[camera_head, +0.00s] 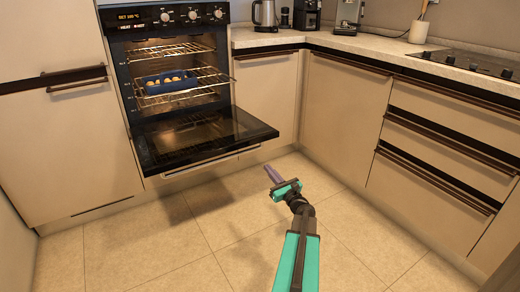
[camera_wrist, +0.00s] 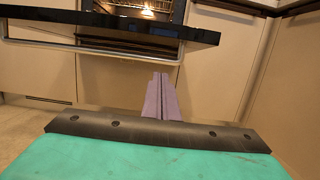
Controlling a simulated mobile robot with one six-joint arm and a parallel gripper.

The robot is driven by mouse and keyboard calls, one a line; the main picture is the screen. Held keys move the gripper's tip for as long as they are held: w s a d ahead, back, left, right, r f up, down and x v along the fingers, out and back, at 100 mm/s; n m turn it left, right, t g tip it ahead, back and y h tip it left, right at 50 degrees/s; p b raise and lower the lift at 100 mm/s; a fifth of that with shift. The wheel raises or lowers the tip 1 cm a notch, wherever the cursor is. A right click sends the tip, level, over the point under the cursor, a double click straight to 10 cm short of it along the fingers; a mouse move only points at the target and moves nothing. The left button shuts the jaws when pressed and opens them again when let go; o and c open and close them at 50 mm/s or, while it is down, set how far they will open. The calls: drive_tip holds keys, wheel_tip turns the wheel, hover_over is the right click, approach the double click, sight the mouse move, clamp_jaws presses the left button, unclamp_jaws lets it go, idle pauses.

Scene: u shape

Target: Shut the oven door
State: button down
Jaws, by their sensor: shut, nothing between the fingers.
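The oven (camera_head: 170,62) is built into the cabinets at the back left, with its black door (camera_head: 203,138) swung down fully open, about level. The door also crosses the upper part of the wrist view (camera_wrist: 110,30). A blue tray (camera_head: 166,83) with several round pale items sits on a pulled-out wire rack inside. My gripper (camera_head: 272,173) is shut and empty, in front of and to the right of the door, apart from it. In the wrist view its purple fingers (camera_wrist: 157,98) are together, below the door's edge.
Beige cabinets and drawers (camera_head: 440,150) line the right side. A counter (camera_head: 270,38) at the back holds a kettle (camera_head: 265,14) and a coffee machine (camera_head: 307,15). The tiled floor (camera_head: 150,240) in front of the oven is clear.

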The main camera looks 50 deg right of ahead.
drive_tip(key=shift+s+d, duration=0.2)
idle(0.3)
drive_tip(key=w+d+r+b, duration=0.3)
drive_tip(key=w+r+b, duration=0.2)
drive_tip(key=w, duration=0.4)
drive_tip(key=shift+w+d+r, duration=0.15)
drive_tip(key=shift+d+r, duration=0.15)
drive_tip(key=shift+r, duration=0.1)
idle(0.5)
